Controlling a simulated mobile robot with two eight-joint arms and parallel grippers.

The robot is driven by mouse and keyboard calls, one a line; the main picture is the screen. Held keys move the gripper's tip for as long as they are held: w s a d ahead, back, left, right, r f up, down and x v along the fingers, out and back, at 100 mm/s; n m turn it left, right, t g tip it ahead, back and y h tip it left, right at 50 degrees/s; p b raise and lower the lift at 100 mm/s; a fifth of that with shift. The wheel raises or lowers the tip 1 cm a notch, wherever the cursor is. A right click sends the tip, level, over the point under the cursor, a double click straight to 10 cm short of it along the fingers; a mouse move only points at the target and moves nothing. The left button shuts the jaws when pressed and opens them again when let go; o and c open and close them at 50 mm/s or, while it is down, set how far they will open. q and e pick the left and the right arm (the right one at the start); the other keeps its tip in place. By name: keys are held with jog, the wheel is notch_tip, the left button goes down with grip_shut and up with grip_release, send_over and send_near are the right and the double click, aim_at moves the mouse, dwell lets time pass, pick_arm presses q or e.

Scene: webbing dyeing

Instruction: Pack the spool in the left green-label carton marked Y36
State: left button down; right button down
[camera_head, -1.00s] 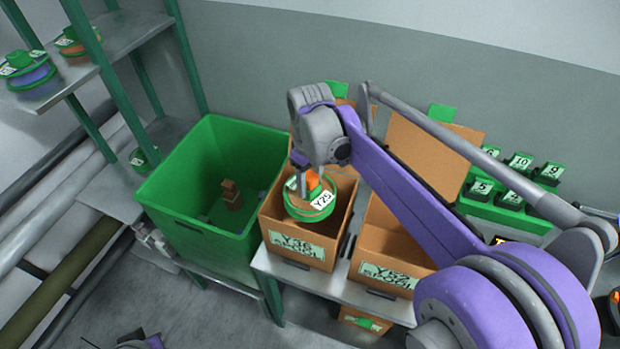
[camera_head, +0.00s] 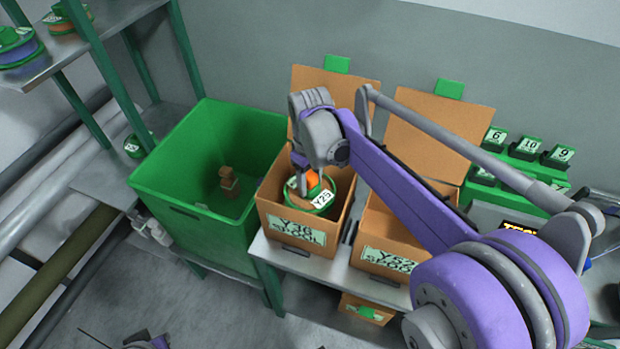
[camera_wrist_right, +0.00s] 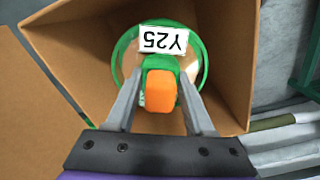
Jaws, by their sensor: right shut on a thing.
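The spool (camera_head: 323,206) has green rims, a brown winding and a white label reading Y25. It is inside the left carton (camera_head: 272,213), whose front has a green label marked Y36 SPOOL. My right gripper (camera_head: 308,186) is shut on the spool's central handle from above. The right wrist view shows the fingers (camera_wrist_right: 161,88) on either side of the green and orange handle, with the spool (camera_wrist_right: 204,72) between the carton walls. Whether the spool touches the carton floor is hidden. Part of my left arm shows at the bottom edge; its fingers are not clear.
A second open carton (camera_head: 368,238) marked Y52 stands to the right on the same bench (camera_head: 330,268). A large green bin (camera_head: 165,190) with small brown pieces stands at left. A shelf (camera_head: 125,30) holds other spools. Small numbered blocks (camera_head: 528,147) sit at right.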

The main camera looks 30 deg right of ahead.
jog(key=shift+f+b, duration=1.55)
jog(key=shift+f, duration=0.9)
jog(key=shift+f+b, duration=1.4)
jog(key=shift+f, duration=0.85)
jog(key=shift+c, duration=1)
grip_release()
